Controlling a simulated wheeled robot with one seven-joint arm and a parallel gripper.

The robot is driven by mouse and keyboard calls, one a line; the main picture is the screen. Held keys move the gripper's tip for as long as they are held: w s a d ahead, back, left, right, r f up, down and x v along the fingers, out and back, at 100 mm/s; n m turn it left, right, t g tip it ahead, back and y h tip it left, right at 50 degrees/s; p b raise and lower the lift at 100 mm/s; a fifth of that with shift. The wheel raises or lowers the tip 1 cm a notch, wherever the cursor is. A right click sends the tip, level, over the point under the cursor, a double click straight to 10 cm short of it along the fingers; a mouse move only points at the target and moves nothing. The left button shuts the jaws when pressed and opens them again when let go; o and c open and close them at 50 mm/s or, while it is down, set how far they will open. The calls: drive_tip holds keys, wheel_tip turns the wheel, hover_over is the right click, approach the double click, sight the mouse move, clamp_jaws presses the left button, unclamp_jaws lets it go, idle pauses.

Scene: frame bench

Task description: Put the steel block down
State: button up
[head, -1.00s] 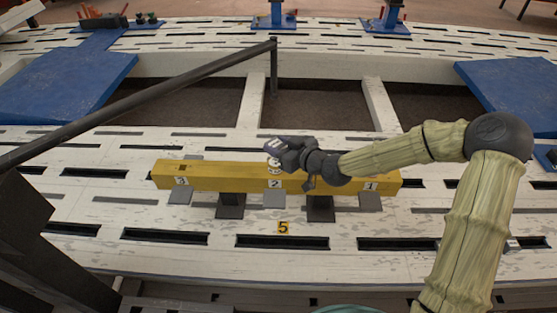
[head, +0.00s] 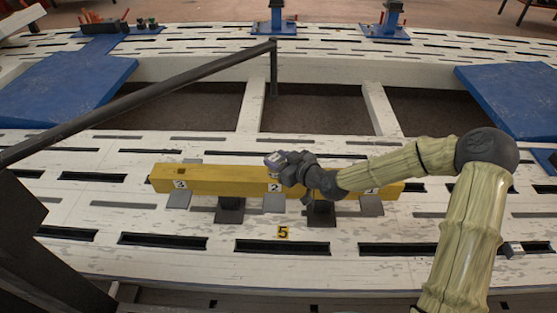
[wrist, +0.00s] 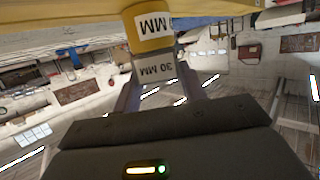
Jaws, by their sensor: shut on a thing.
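My gripper (wrist: 156,88) is shut on a grey steel block (wrist: 155,69) with a "30 MM" label, upside down in the wrist view. A yellow piece (wrist: 147,27) with an "MM" label sits right against the block, between it and the yellow beam (wrist: 60,42). I cannot tell whether the block bears on it. In the head view, my gripper (head: 283,164) is over the middle of the yellow beam (head: 225,178), just above the "2" label (head: 275,187). The block (head: 273,158) shows small at the gripper's tip.
The beam lies on dark supports (head: 230,210) on a pale slotted bench (head: 130,220). A "5" marker (head: 283,232) is in front of it. A dark rail (head: 150,95) slants across the left. Blue plates (head: 65,85) lie beyond on both sides.

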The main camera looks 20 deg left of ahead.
drive_tip(key=shift+f, duration=0.1)
drive_tip(key=o, duration=1.3)
drive_tip(key=shift+o, duration=0.2)
drive_tip(key=shift+d+r, duration=0.2)
drive_tip(key=p+v, duration=0.2)
drive_tip(key=v, duration=0.9)
drive_tip(key=shift+s+d+p, duration=0.2)
drive_tip(key=shift+d+p, duration=0.05)
drive_tip(key=shift+p, duration=0.1)
